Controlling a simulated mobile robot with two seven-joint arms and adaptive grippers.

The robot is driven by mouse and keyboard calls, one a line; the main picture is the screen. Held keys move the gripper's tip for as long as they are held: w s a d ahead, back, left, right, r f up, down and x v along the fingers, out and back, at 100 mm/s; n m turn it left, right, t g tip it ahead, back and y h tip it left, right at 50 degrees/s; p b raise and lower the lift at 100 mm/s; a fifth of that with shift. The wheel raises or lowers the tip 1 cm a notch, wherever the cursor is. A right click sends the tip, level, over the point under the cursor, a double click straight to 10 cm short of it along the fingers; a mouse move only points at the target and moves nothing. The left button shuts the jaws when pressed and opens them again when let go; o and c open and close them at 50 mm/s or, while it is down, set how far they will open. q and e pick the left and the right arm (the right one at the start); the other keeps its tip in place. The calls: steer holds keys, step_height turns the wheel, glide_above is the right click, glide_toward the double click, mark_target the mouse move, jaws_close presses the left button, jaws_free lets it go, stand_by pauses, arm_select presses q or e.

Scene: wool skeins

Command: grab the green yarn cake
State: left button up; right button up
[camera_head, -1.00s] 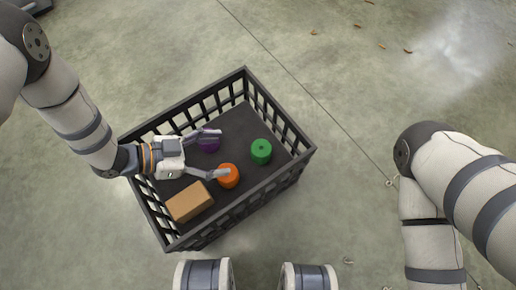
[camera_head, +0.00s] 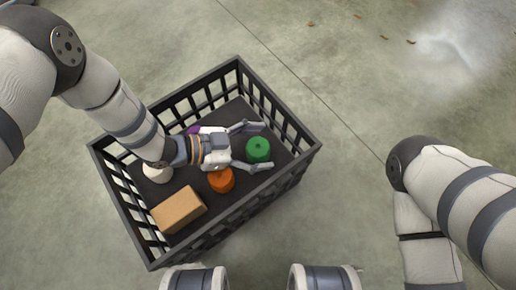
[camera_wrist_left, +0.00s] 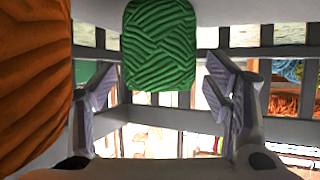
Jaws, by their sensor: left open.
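The green yarn cake (camera_head: 258,149) stands upright in the black crate (camera_head: 309,150), towards its right side. In the left wrist view the green yarn cake (camera_wrist_left: 160,45) shows straight ahead, between and beyond the fingertips. My left gripper (camera_head: 262,147) is open, its two fingers reaching to either side of the green cake in the head view. I cannot tell whether a finger touches it. The left gripper's fingers (camera_wrist_left: 160,95) hold nothing in the wrist view. My right gripper is not in view.
An orange yarn cake (camera_head: 221,181) sits just below my left gripper and looms at left in the wrist view (camera_wrist_left: 35,70). A purple cake (camera_head: 194,130) is mostly hidden behind the gripper. A cardboard box (camera_head: 179,210) and a whitish cake (camera_head: 157,172) lie further left.

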arm_select(q)
steer(key=c, duration=1.3)
